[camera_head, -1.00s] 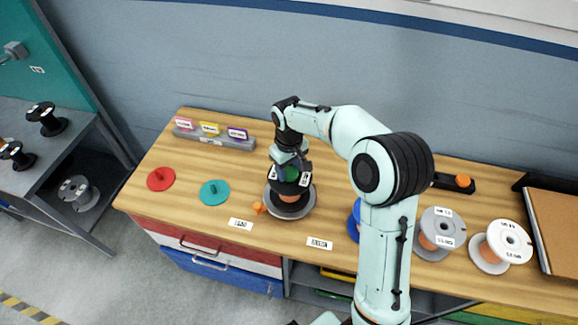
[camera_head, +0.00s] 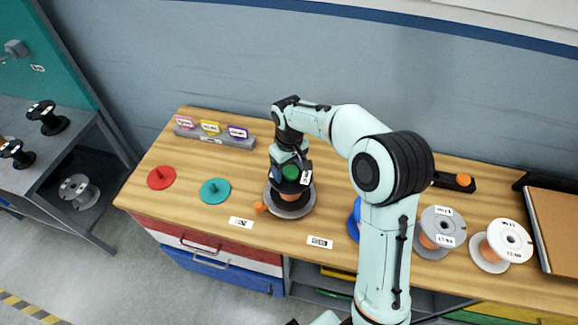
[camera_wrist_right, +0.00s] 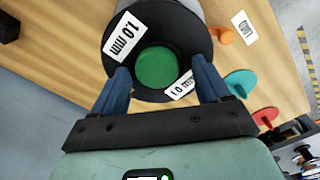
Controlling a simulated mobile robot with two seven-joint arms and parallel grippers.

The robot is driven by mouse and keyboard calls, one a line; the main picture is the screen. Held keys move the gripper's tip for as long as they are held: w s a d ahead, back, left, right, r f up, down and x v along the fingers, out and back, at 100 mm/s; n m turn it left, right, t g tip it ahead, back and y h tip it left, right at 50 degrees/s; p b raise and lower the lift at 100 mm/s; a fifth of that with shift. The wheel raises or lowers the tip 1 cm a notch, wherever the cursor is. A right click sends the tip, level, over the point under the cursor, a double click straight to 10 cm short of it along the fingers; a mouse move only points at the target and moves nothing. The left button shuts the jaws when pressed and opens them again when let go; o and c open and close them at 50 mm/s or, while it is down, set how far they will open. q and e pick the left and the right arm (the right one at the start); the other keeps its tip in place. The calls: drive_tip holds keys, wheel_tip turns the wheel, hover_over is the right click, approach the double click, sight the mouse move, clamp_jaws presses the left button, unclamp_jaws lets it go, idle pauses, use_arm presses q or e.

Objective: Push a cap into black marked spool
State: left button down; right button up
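The black spool (camera_head: 291,199) with copper-coloured winding stands upright on a grey round base on the table. Its black top flange (camera_wrist_right: 178,18) carries white "1.0 mm" labels. A green cap (camera_wrist_right: 157,67) sits at the flange's centre; it also shows in the head view (camera_head: 290,173). I cannot tell how deep it sits. My right gripper (camera_wrist_right: 162,80) is over the spool, its blue fingers apart, one on each side of the green cap, near the flange's edge. Whether they touch the flange is unclear. My left gripper is not in view.
A red cap (camera_head: 161,178) and a teal cap (camera_head: 215,192) lie to the left. A small orange piece (camera_head: 261,207) is beside the spool's base. A grey holder with coloured tags (camera_head: 214,137) is behind.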

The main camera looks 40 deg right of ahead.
drive_tip(key=shift+d, duration=0.1)
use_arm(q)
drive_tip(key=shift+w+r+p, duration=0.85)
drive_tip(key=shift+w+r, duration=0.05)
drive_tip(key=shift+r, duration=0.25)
use_arm(e)
wheel_tip(320, 180, up, 13)
drive_tip(key=shift+r, duration=0.2)
